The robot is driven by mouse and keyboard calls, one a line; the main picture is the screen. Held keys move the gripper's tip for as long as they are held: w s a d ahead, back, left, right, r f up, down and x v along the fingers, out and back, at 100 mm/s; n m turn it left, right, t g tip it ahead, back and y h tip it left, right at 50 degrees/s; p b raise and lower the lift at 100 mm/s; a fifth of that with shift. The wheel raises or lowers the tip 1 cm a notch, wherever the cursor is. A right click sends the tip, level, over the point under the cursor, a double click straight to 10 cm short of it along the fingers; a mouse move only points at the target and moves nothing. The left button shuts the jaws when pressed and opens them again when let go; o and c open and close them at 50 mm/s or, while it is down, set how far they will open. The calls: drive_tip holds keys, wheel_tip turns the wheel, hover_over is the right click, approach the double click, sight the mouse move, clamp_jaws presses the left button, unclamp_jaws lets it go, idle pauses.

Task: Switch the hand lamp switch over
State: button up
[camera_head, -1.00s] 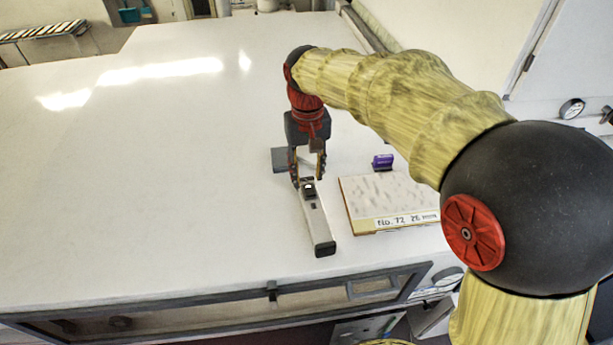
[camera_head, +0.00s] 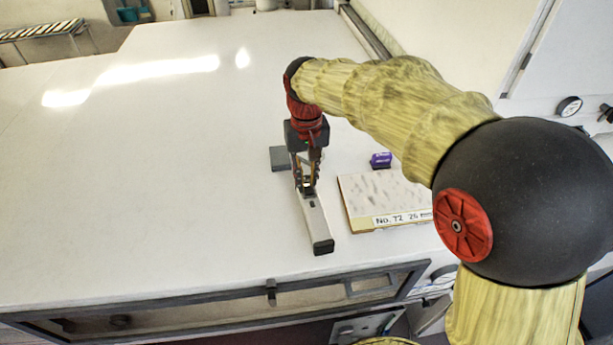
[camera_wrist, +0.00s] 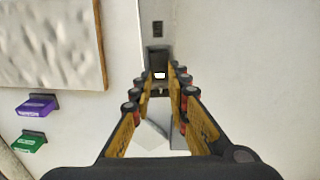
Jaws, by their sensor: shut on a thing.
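The hand lamp (camera_head: 314,221) is a long silver-grey bar with a black end, lying on the white surface with that end towards the front edge. It also shows at the top of the wrist view (camera_wrist: 158,14). Its switch (camera_wrist: 157,58) is a dark block with a small bright white patch at its near side. My gripper (camera_head: 307,190) points down over the lamp's far end. In the wrist view its fingertips (camera_wrist: 160,70) are close in on both sides of the dark block, shut on it. The fingers partly hide the block in the head view.
A pale textured panel (camera_head: 375,197) labelled "No. 72 26 mm" lies right of the lamp. A purple block (camera_head: 381,160) stands behind it. A green block (camera_wrist: 30,142) shows in the wrist view. A grey plate (camera_head: 279,158) lies behind my gripper. The surface at left is clear.

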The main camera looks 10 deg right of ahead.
clamp_jaws()
drive_tip(key=shift+f+b, duration=0.1)
drive_tip(key=shift+b, duration=0.4)
drive_tip(key=shift+s+t+b, duration=0.15)
drive_tip(key=shift+t+b, duration=0.45)
drive_tip(key=shift+b, duration=0.5)
drive_tip(key=shift+s+t+b, duration=0.25)
drive_tip(key=shift+t+b, duration=0.45)
drive_tip(key=shift+b, duration=0.55)
drive_tip(key=shift+r, duration=0.25)
drive_tip(key=o, duration=0.6)
unclamp_jaws()
drive_tip(key=shift+o, duration=0.5)
